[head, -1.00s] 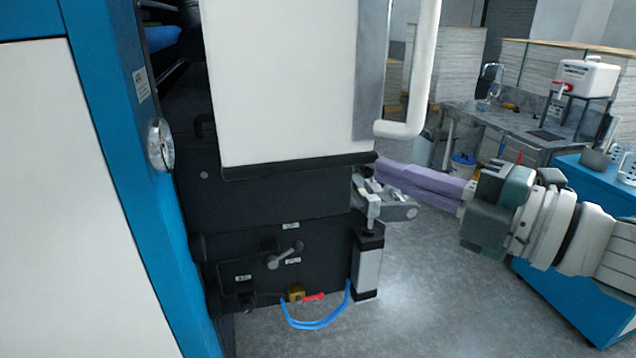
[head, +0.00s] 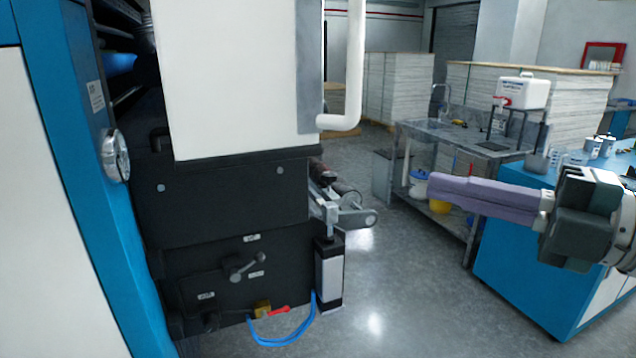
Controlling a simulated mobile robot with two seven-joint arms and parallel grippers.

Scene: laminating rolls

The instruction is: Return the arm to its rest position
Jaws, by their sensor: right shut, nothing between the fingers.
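My right gripper (head: 434,189) comes in from the right edge in the head view. Its long purple fingers lie together, pointing left, with nothing between them. It hangs in open air, apart from the laminating machine (head: 225,205) at its left. The machine's roller bracket (head: 345,214) is to the left of the fingertips with a clear gap. My left gripper is out of view.
A blue cabinet (head: 530,275) stands below and behind my right gripper. Behind it are a steel sink table (head: 450,140) with a white canister (head: 521,92) and stacks of sheets (head: 400,85). The floor (head: 400,300) between machine and cabinet is clear.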

